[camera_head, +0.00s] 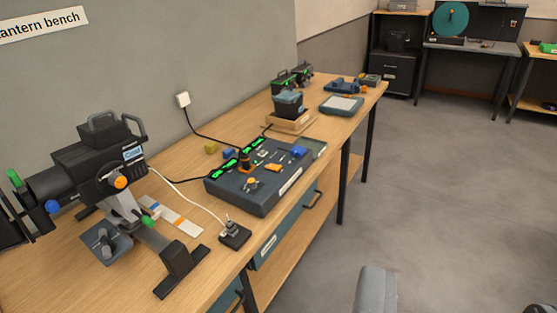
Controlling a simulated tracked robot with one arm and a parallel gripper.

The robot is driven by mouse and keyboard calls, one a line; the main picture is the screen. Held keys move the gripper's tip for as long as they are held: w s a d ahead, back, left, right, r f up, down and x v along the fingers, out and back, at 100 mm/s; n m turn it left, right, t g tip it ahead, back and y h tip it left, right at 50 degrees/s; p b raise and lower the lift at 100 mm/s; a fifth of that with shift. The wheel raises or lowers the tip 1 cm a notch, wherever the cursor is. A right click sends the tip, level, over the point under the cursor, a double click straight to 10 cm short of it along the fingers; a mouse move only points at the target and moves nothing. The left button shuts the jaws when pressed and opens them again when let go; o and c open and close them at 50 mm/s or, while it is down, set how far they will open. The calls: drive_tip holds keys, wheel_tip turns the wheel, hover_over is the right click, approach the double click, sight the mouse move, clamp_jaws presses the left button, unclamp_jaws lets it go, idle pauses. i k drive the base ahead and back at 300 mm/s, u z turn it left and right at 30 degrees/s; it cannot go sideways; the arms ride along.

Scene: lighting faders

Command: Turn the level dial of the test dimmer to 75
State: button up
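A dark blue control box (250,195) with a sloped top lies on the wooden bench in the middle of the view. Its top carries green lit displays (226,168), an orange-and-black knob (246,161), a pale knob with an orange base (251,184), an orange part and a blue part. I cannot read its labels, nor tell which knob is the level dial or where it points. A grey rounded part (376,291) at the bottom edge seems to be part of my gripper, well apart from the box. Its fingertips and opening are not visible.
A large black lantern (95,165) stands on the bench at left, with a small black socket block (235,235) near the front edge. Further back are a dark boxy unit (288,104) and a blue tray (342,105). The floor (440,200) at right is clear.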

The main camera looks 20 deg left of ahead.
sight(252, 185)
drive_tip(key=u, duration=0.45)
drive_tip(key=i, duration=1.25)
drive_tip(key=u, duration=0.85)
